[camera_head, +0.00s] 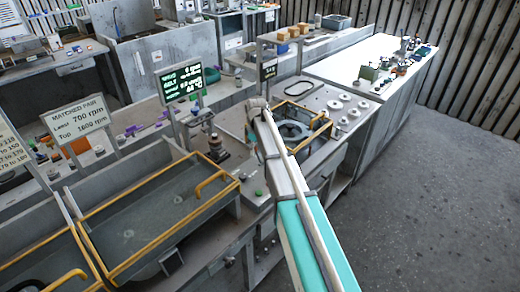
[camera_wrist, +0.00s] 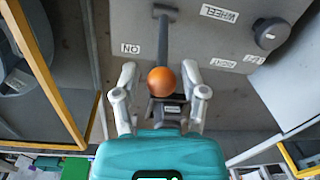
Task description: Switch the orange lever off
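The orange lever shows in the wrist view as a grey shaft ending in an orange ball knob (camera_wrist: 162,81). Its shaft runs up the picture to a dark pivot on a grey panel, and an "ON" label (camera_wrist: 130,48) sits left of the shaft. My gripper (camera_wrist: 159,75) is open, with one finger to each side of the ball and visible gaps between. Whether the ball lies at fingertip depth is unclear. In the head view my gripper (camera_head: 257,106) is at the bench, and I cannot make out the lever there. A small label below the ball is unreadable.
A dark round knob (camera_wrist: 270,33) stands on the panel to the right, near a "WHEEL" label (camera_wrist: 219,13). Yellow-edged frames flank the gripper; one is the yellow-rimmed tray (camera_head: 318,116) on the right in the head view. A lit sign (camera_head: 181,82) stands left of my arm.

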